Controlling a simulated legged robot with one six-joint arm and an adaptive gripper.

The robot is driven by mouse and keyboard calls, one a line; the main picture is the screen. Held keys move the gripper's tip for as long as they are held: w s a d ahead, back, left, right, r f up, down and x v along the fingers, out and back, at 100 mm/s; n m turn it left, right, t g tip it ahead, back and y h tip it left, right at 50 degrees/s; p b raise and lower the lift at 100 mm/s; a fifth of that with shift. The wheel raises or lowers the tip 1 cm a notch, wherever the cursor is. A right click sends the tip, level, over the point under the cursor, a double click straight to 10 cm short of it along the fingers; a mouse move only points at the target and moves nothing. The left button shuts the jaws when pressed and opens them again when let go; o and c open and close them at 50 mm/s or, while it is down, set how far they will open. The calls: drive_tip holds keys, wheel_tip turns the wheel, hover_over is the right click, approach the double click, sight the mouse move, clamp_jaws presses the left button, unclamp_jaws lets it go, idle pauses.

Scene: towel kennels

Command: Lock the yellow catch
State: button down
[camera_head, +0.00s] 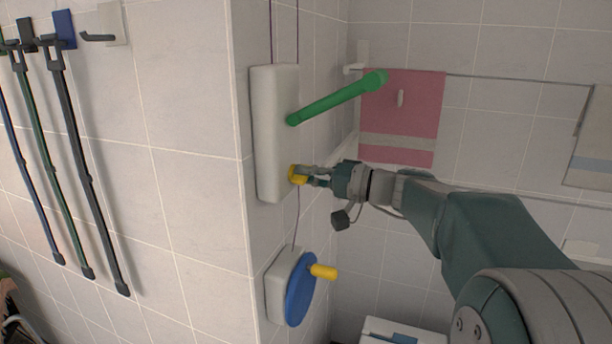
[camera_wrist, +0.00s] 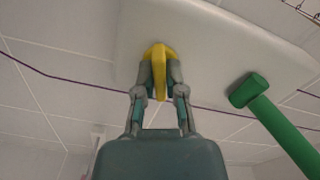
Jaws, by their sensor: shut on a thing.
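The yellow catch (camera_head: 297,174) is on the lower part of a white wall-mounted box (camera_head: 277,110). My gripper (camera_head: 307,176) reaches it from the right and is shut on it. In the wrist view the yellow catch (camera_wrist: 158,68) stands between the two fingertips of my gripper (camera_wrist: 160,80), against the white face of the box (camera_wrist: 215,45). The fingers hide the catch's sides. A green lever (camera_head: 338,98) sticks out from the same box above the catch, tilted up to the right; it also shows in the wrist view (camera_wrist: 275,120), apart from my gripper.
Below is a blue wheel (camera_head: 300,290) with a yellow handle (camera_head: 323,271) on a white mount. A pink towel (camera_head: 402,118) hangs on a rail behind my arm. Thin dark cords run above and below the box.

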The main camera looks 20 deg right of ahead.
drive_tip(key=shift+f+m, duration=0.15)
drive_tip(key=shift+m, duration=0.15)
drive_tip(key=m, duration=0.4)
drive_tip(key=shift+f, duration=0.1)
drive_tip(key=c, duration=0.7)
unclamp_jaws()
drive_tip(key=v, duration=1.1)
drive_tip(key=shift+s+d, duration=0.15)
drive_tip(key=shift+d, duration=0.2)
